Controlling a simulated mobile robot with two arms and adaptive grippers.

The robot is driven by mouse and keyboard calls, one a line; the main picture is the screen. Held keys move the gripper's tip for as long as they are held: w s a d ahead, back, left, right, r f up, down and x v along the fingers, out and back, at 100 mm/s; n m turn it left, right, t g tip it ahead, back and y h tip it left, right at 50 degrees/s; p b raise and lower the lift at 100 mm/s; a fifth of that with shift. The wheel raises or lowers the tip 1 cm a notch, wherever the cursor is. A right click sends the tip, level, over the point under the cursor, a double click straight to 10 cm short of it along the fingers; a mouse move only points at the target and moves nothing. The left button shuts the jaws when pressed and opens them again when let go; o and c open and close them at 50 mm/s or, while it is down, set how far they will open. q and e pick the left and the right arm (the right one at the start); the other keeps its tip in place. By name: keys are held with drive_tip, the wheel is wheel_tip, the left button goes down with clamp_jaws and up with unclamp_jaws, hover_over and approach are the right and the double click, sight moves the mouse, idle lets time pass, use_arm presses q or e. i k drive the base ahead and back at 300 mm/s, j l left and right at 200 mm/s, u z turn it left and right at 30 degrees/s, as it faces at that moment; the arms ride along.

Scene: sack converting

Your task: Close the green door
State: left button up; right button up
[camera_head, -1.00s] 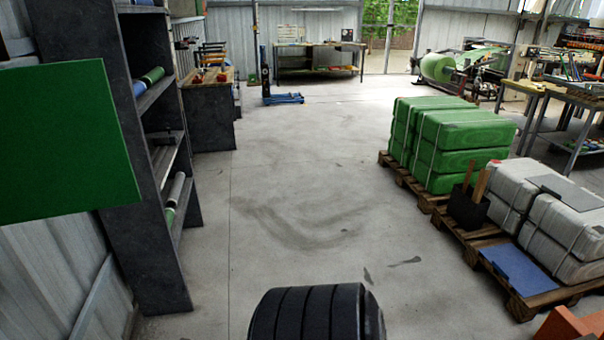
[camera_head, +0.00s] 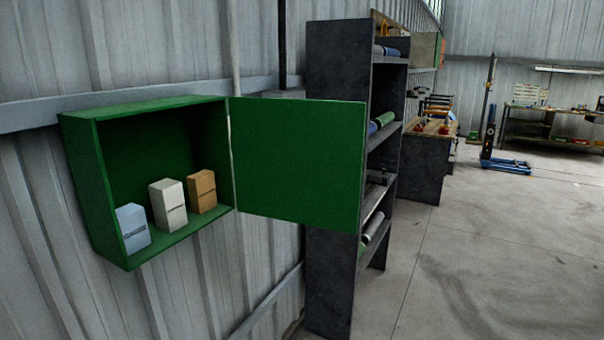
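The green door (camera_head: 297,162) is the flat panel of a green wall cabinet (camera_head: 98,197). It stands wide open, hinged at the cabinet's right edge and swung out to the right. Inside the cabinet stand a light blue box (camera_head: 132,229), a white box (camera_head: 168,204) and an orange-brown box (camera_head: 202,191). Neither of my grippers shows in the head view.
A dark shelf rack (camera_head: 336,120) with rolls stands just right of the door, partly hidden behind it. A workbench (camera_head: 428,150) and a blue lifting device (camera_head: 505,165) are farther back. The concrete floor (camera_head: 450,265) at right is clear.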

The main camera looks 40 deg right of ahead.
sight(296, 160)
drive_tip(key=l+u, duration=0.8)
drive_tip(key=l, duration=0.75)
drive_tip(key=l+u, duration=0.15)
drive_tip(key=l, duration=0.65)
drive_tip(key=k+l, duration=0.15)
drive_tip(key=l, duration=0.6)
drive_tip(key=k+l+u, duration=0.15)
drive_tip(key=l, duration=0.6)
drive_tip(key=i, duration=0.05)
